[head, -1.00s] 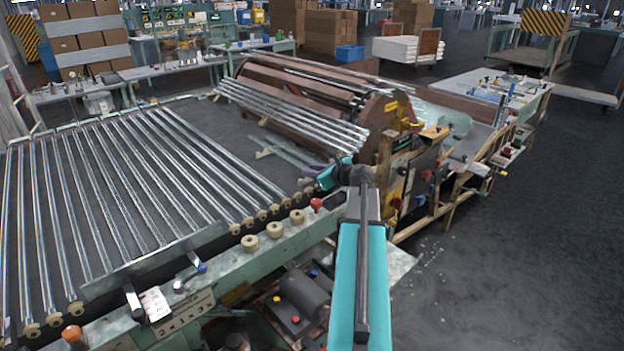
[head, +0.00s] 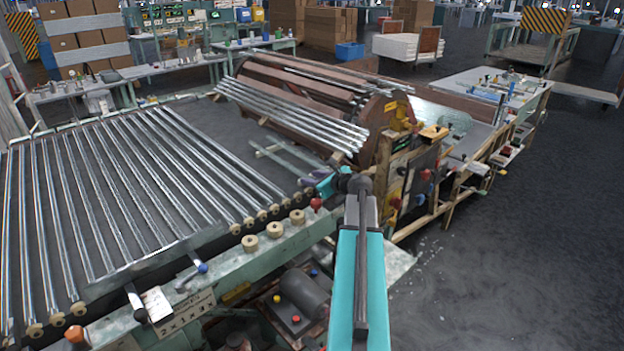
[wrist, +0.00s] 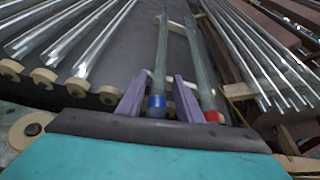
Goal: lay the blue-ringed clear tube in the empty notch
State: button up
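The blue-ringed clear tube (wrist: 159,75) lies lengthwise in the wrist view, its blue ring at the near end. My gripper (wrist: 157,92) has its two purple fingers apart, one on each side of that near end, with small gaps showing. A red-ringed tube (wrist: 199,70) lies just right of the right finger. Both tubes rest across pale wooden supports. In the head view my gripper (head: 314,184) is at the near end of the two loose tubes (head: 287,150), between the roller bed and the drum. I cannot make out which notch is empty.
A bed of parallel glass tubes (head: 110,190) with wooden rollers lies to the left. The brown drum (head: 378,135), with a sloping row of tubes (head: 290,115), stands close on the right. Dark floor is clear at right.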

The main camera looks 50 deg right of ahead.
jog(key=shift+o, duration=0.3)
jog(key=shift+s, duration=0.1)
jog(key=b+v, duration=0.2)
jog(key=v, duration=1)
jog(key=shift+r, duration=0.1)
dwell(1.0)
